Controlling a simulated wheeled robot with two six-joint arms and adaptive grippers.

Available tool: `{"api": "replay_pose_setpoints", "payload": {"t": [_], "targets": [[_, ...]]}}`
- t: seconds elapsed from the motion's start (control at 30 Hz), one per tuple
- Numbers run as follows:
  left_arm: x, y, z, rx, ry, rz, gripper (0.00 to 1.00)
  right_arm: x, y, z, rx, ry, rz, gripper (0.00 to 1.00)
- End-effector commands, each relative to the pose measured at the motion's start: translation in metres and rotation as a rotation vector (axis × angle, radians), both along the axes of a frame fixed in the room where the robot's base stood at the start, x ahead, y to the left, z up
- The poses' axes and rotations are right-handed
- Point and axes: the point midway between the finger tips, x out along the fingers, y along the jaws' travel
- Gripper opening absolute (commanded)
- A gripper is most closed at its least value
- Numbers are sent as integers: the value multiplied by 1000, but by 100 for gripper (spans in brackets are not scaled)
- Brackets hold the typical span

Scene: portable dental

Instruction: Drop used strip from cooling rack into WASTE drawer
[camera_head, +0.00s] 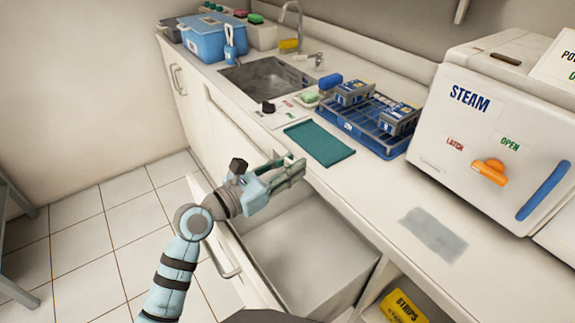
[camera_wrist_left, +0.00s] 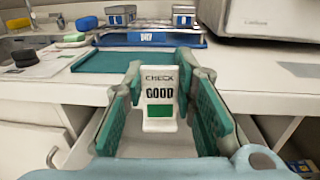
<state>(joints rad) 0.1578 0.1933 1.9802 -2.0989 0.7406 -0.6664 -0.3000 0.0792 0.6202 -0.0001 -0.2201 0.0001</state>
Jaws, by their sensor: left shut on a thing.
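My left gripper (camera_head: 297,168) is shut on a small white strip (camera_wrist_left: 160,97) marked "CHECK GOOD" with a green patch at its lower end. The strip stands upright between the two green finger pads in the wrist view. In the head view I cannot make the strip out. The gripper is over the rear part of an open, empty-looking drawer (camera_head: 300,262), near the counter's front edge. No WASTE label shows on this drawer. The blue cooling rack (camera_head: 358,128) is on the counter beyond and holds grey-and-blue packs. My right gripper is not in view.
A green mat (camera_head: 319,142) lies on the counter in front of the rack. A white STEAM unit (camera_head: 482,125) stands at the right, with a grey sheet (camera_head: 433,234) before it. A yellow STRIPS box (camera_head: 402,306) sits below the counter. The sink (camera_head: 267,77) is at the back.

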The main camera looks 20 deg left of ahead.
Motion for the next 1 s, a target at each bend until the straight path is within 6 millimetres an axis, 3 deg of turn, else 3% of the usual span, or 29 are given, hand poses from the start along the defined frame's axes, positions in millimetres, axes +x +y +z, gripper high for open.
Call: {"api": "replay_pose_setpoints", "payload": {"t": [0.03, 0.07, 0.2, 0.57, 0.9, 1.0], "targets": [[0, 0, 1, 0, 0, 0, 14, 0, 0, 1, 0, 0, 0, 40], [0, 0, 1, 0, 0, 0, 30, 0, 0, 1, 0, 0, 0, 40], [0, 0, 1, 0, 0, 0, 48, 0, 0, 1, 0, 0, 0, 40], [-6, 5, 0, 1, 1, 1, 48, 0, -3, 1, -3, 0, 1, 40], [-78, 53, -1, 9, 6, -4, 48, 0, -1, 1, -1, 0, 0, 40], [-91, 63, -1, 6, 3, -1, 48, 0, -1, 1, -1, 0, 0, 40]]}}
